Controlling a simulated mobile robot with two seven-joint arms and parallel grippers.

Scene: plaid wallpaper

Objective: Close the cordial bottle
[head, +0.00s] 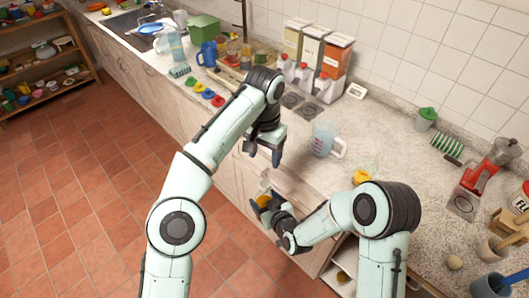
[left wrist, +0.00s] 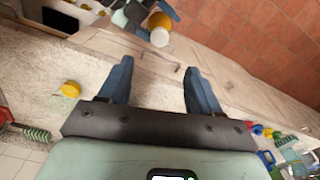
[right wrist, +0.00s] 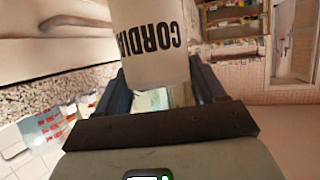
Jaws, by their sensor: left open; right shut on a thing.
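My right gripper (right wrist: 157,82) is shut on the cordial bottle (right wrist: 150,35), whose white label reads "CORDIAL" upside down in the right wrist view. In the head view the right gripper (head: 268,208) holds it in front of the counter edge, mostly hidden by the fingers. The bottle (left wrist: 160,36) also shows in the left wrist view, white and yellow; its mouth is not clear. A round yellow lid (left wrist: 71,89) lies on the counter; a yellow patch (head: 362,176) shows there in the head view, partly behind my right arm. My left gripper (head: 264,153) is open and empty, over the counter's front edge.
A clear measuring jug (head: 322,140) stands on the counter beyond the grippers. Several coloured lids (head: 209,94) lie further left. An open drawer or cupboard lies below.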

